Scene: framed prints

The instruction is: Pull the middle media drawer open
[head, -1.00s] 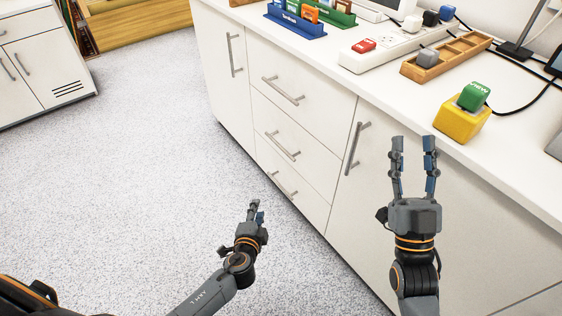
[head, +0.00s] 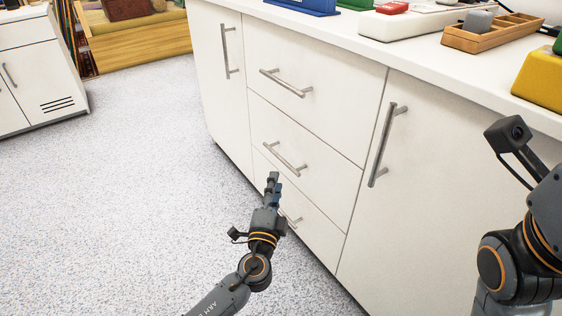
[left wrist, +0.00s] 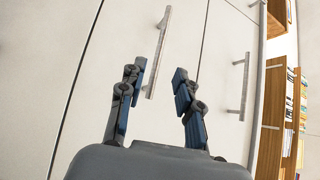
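The white cabinet has a column of three drawers with bar handles. The middle drawer (head: 318,172) is closed, with its handle (head: 284,158) across the front. My left gripper (head: 273,182) is just below and in front of that handle. In the left wrist view, my left gripper (left wrist: 158,88) is open, with its fingers apart and nothing between the pads. One bar handle (left wrist: 158,55) appears beyond and between the fingertips there; another stands farther right. I cannot tell whether the fingers touch a handle. My right wrist shows at the right edge; its fingers are out of view.
The top drawer's handle (head: 286,83) is above, and the bottom drawer's handle (head: 290,216) is partly hidden by my left gripper. A door with a handle (head: 387,145) is to the right. A wooden organizer (head: 480,38) stands on the countertop. The speckled floor (head: 130,190) is clear at left.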

